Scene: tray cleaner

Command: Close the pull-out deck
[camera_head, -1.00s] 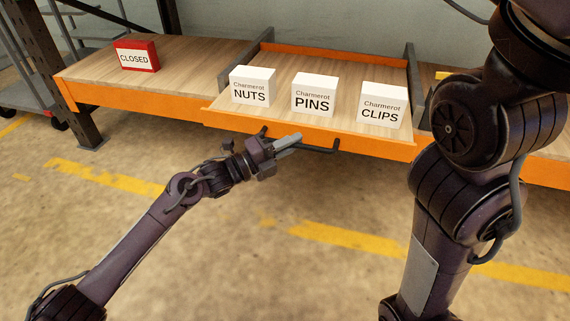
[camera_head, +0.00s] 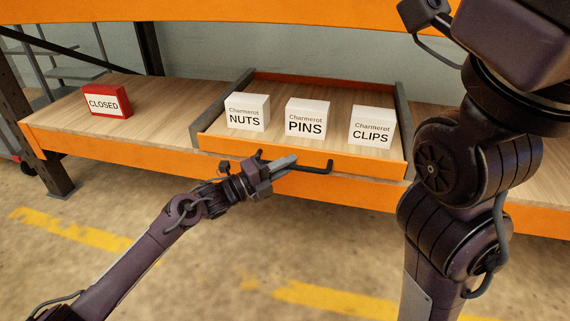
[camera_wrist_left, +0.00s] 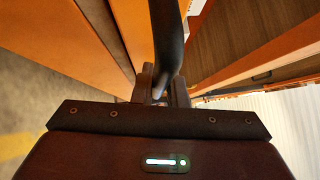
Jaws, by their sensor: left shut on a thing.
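The pull-out deck (camera_head: 355,164) is a wooden tray with an orange front lip, set between two grey side rails in the shelf. Its front lies close to the shelf's orange front edge; I cannot tell whether it is flush. A dark bar handle (camera_head: 318,168) sticks out from its front. My left gripper (camera_head: 284,163) is shut on the handle's left part; in the left wrist view the handle (camera_wrist_left: 168,40) runs up from between the fingers (camera_wrist_left: 160,88). White boxes stand upright on the deck: NUTS (camera_head: 247,112), PINS (camera_head: 307,118) and CLIPS (camera_head: 371,127). My right gripper is out of view.
A red CLOSED sign block (camera_head: 104,101) stands on the wooden shelf (camera_head: 160,98) left of the deck. An orange beam (camera_head: 250,10) crosses above. My right arm covers the shelf's right part. The floor in front is clear, with yellow stripes.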

